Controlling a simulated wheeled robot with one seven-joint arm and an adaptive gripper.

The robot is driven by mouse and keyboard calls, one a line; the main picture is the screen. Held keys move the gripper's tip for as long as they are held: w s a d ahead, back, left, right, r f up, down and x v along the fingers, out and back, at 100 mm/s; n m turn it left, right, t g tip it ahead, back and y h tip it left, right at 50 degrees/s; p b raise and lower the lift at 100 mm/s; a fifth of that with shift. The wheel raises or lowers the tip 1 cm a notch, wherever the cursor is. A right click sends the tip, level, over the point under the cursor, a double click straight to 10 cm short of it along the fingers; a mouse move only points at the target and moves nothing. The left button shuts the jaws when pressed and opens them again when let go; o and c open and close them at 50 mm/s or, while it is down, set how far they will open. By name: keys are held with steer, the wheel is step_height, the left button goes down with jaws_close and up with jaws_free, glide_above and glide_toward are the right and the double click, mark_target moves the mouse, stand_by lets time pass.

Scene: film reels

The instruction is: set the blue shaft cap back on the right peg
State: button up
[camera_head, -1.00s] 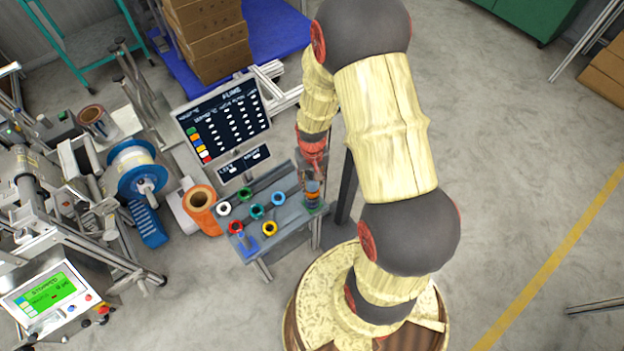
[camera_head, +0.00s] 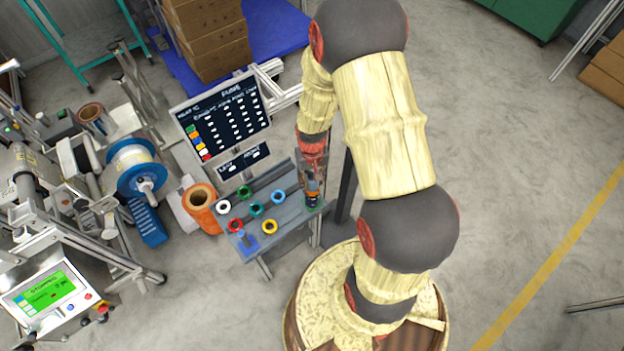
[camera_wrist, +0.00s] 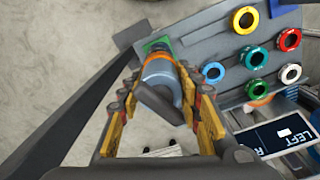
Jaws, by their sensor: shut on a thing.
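My gripper (camera_wrist: 165,95) is shut on a blue-grey rounded cylinder, which I take to be the blue shaft cap (camera_wrist: 158,72). It is at the right end of the small grey table in the head view, where my gripper (camera_head: 313,188) partly hides it. A green pad (camera_wrist: 157,44) lies beneath the cap, and it shows at the table's right end in the head view (camera_head: 316,206). The right peg is hidden behind the cap and fingers. I cannot tell whether the cap touches it.
Several coloured rings, including a yellow one (camera_head: 269,227) and a white one (camera_head: 224,207), lie on the grey table (camera_head: 290,222). A blue block (camera_wrist: 289,39) is at its other end. A sign board (camera_head: 222,115) stands behind; an orange roll (camera_head: 201,212) is at left.

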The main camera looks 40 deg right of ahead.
steer(key=o, duration=1.3)
steer(key=shift+c, duration=0.2)
steer(key=shift+o, duration=0.7)
steer(key=shift+r, duration=0.15)
step_height(320, 180, up, 12)
steer(key=shift+f, duration=0.1)
steer(key=s+a+r+n+t, duration=0.1)
steer(key=s+a+r, duration=0.3)
steer(key=r, duration=0.5)
steer(key=s+a+r+n+t, duration=0.1)
steer(key=s+a+r, duration=0.3)
steer(key=r, duration=0.5)
steer(key=s+a+r+n+t, duration=0.2)
steer(key=s+a+r+t, duration=0.1)
steer(key=r, duration=0.6)
steer(key=shift+s+a+t, duration=0.3)
steer(key=shift+s+a, duration=0.2)
steer(key=shift+s, duration=0.1)
